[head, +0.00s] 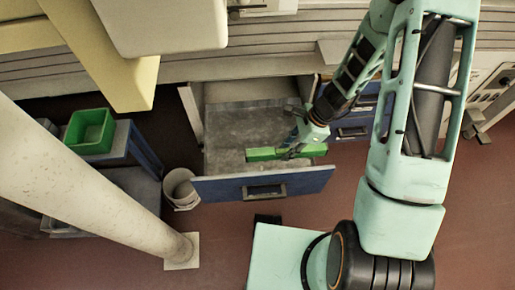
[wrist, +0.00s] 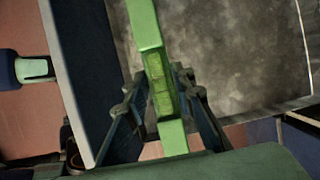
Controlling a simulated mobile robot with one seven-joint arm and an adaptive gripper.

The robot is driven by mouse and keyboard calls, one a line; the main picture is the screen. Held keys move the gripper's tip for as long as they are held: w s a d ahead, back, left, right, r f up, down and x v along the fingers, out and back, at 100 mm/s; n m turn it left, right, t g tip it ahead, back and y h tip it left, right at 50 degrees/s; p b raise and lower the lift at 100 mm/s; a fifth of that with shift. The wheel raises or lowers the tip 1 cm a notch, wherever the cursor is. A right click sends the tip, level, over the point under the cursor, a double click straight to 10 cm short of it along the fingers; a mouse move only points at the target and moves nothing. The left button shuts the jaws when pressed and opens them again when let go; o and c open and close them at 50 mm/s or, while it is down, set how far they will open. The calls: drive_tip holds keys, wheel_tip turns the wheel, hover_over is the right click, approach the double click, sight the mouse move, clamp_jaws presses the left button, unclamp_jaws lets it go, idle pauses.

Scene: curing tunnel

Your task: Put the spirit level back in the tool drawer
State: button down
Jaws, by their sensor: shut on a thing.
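The spirit level is a long green bar (head: 262,154) with a lighter vial window at its middle. My gripper (head: 289,150) is shut on it near the middle and holds it level over the open tool drawer, close to the drawer's front. In the wrist view the green spirit level (wrist: 146,25) runs between my gripper's two dark fingers (wrist: 160,100). The tool drawer (head: 262,184) has a blue front with a dark handle and a bare grey floor. The drawer is pulled out and looks empty. I cannot tell whether the level touches the drawer floor.
A white bucket (head: 181,188) stands left of the drawer. A blue cart (head: 146,152) carries a green bin (head: 90,131). A pale post (head: 100,190) rises at the left. Closed blue drawers (head: 352,132) sit right of the open one.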

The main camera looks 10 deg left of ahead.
drive_tip(key=w+a+f+b, duration=0.1)
drive_tip(key=w+a+f, duration=0.1)
drive_tip(key=a, duration=0.1)
drive_tip(key=w+a+f, duration=0.1)
drive_tip(key=a+f, duration=0.2)
drive_tip(key=w+a+f+b, duration=0.1)
drive_tip(key=w+a+f, duration=0.1)
drive_tip(key=a+f, duration=0.1)
drive_tip(key=shift+w+a+f+b, duration=0.1)
drive_tip(key=shift+w+a+b, duration=0.25)
drive_tip(key=shift+a, duration=0.05)
drive_tip(key=shift+w+a+f, duration=0.1)
drive_tip(key=shift+a+f, duration=0.05)
drive_tip(key=shift+f, duration=0.05)
drive_tip(key=shift+w+a+f+b, duration=0.1)
drive_tip(key=shift+f+b, duration=0.2)
drive_tip(key=shift+f, duration=0.6)
drive_tip(key=shift+w+a+f+b, duration=0.1)
drive_tip(key=shift+f+b, duration=0.2)
drive_tip(key=shift+f, duration=0.55)
drive_tip(key=shift+s+f, duration=0.1)
drive_tip(key=c, duration=2.1)
unclamp_jaws()
drive_tip(key=shift+f, duration=0.1)
drive_tip(key=o, duration=0.5)
